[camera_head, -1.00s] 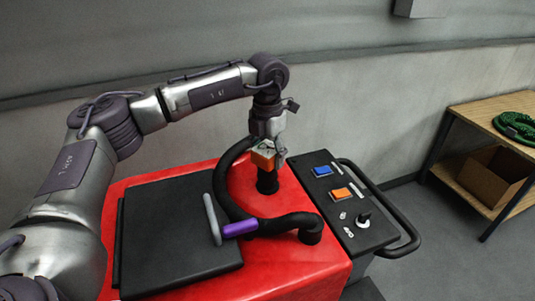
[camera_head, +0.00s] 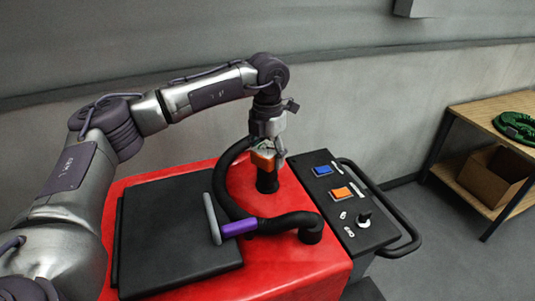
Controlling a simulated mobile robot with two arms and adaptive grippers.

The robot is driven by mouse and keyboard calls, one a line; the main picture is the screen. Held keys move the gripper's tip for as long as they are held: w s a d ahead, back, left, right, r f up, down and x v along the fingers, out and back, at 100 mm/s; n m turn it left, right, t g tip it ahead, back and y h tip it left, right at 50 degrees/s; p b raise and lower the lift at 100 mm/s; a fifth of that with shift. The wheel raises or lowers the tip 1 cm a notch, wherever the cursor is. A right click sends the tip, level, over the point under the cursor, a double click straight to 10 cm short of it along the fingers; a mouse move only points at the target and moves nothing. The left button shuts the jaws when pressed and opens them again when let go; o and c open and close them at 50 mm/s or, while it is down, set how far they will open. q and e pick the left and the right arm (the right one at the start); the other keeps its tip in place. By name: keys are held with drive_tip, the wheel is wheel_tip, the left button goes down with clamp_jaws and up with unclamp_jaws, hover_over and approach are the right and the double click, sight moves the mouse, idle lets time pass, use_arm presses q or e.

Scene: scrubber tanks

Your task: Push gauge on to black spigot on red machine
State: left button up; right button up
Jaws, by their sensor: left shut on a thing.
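The red machine (camera_head: 285,262) stands in front of me, with a black lid (camera_head: 175,235) on its top. The black spigot (camera_head: 267,183) stands upright near the machine's far edge. My left gripper (camera_head: 266,150) points down above it and is shut on the orange gauge (camera_head: 263,160). The gauge is at the top of the spigot, lined up with it in this view. I cannot tell how far it sits on, as the gauge and fingers hide the spigot's top. My right gripper is not in view.
A black hose (camera_head: 225,190) curves beside the spigot, with a purple-handled tool (camera_head: 238,228) by it. A control panel (camera_head: 345,205) with blue and orange buttons and a black handle (camera_head: 398,220) is at right. A wooden table (camera_head: 490,110) holds a green coil (camera_head: 520,127) and a cardboard box (camera_head: 490,178).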

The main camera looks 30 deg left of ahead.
use_arm(q)
drive_tip(key=shift+f+b, duration=0.9)
drive_tip(key=shift+f, duration=0.5)
drive_tip(key=o, duration=1.2)
drive_tip(key=shift+o, duration=0.6)
drive_tip(key=shift+r, duration=0.15)
wheel_tip(320, 180, up, 8)
drive_tip(key=p, duration=0.5)
drive_tip(key=shift+r, duration=0.25)
drive_tip(key=shift+f, duration=0.1)
